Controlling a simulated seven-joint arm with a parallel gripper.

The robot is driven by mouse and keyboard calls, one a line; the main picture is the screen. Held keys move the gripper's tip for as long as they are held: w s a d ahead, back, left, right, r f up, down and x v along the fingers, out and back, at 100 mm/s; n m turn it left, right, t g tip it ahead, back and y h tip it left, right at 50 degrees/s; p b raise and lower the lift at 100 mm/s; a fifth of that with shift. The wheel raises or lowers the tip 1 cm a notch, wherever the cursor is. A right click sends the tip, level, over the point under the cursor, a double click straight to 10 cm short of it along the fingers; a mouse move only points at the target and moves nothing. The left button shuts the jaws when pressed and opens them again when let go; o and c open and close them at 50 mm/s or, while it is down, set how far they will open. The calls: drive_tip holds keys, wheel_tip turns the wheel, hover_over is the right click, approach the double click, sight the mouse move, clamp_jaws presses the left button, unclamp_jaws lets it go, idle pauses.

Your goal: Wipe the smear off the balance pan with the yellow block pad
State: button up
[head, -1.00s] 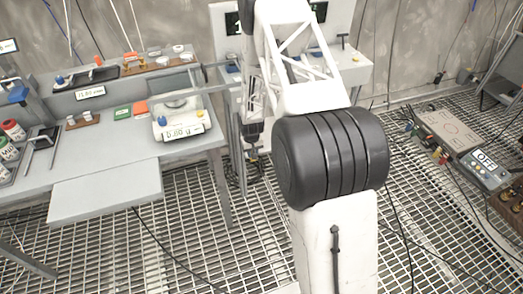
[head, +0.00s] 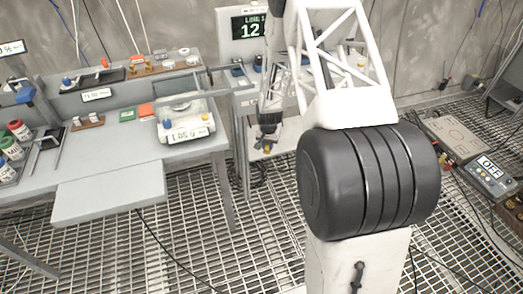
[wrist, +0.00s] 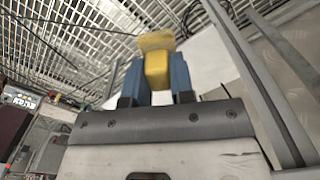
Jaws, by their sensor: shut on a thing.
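The yellow block pad (wrist: 157,68) is between the two blue fingers of my gripper (wrist: 157,75) in the wrist view; the gripper is shut on it. Its far end looks wider and paler. In the head view my gripper (head: 268,132) hangs to the right of the bench, apart from the balance (head: 186,132). The balance stands near the right end of the grey bench, with its display facing front. Its pan (head: 180,106) shows as a small pale disc inside the clear-sided housing. I cannot make out the smear on it.
The grey bench (head: 108,190) holds green and orange boxes (head: 137,112) left of the balance, a rear shelf with small items, and bottles (head: 20,130) at far left. A rail and post stand between my gripper and the balance. A meter (head: 488,175) lies at right.

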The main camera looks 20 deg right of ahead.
drive_tip(key=s+d+r+m, duration=0.35)
drive_tip(key=r+m, duration=0.25)
drive_tip(key=r, duration=0.3)
drive_tip(key=w+a+r+n, duration=0.1)
drive_tip(key=w+a+r, duration=0.3)
drive_tip(key=r, duration=0.8)
drive_tip(key=w+a+r, duration=0.4)
drive_tip(key=r, duration=0.8)
drive_tip(key=w+a+r+n, duration=0.1)
drive_tip(key=w+a+r, duration=0.25)
drive_tip(key=r, duration=0.85)
drive_tip(key=w+a+f+n, duration=0.1)
drive_tip(key=a+n, duration=0.2)
drive_tip(key=n, duration=0.2)
drive_tip(key=w+a+f+n, duration=0.2)
drive_tip(key=a+n, duration=0.2)
drive_tip(key=n, duration=0.1)
drive_tip(key=w+a+f+n, duration=0.2)
drive_tip(key=a+n, duration=0.2)
drive_tip(key=shift+w+f+n, duration=0.1)
drive_tip(key=shift+w+n, duration=0.1)
drive_tip(key=shift+n, duration=0.2)
drive_tip(key=w+a+f+n, duration=0.2)
drive_tip(key=a+f+n, duration=0.2)
drive_tip(key=n, duration=0.5)
drive_tip(key=w+a+f+n, duration=0.1)
drive_tip(key=a+f+n, duration=0.2)
drive_tip(key=a+n, duration=0.6)
drive_tip(key=shift+w+a+f, duration=0.3)
drive_tip(key=shift+w+f, duration=0.1)
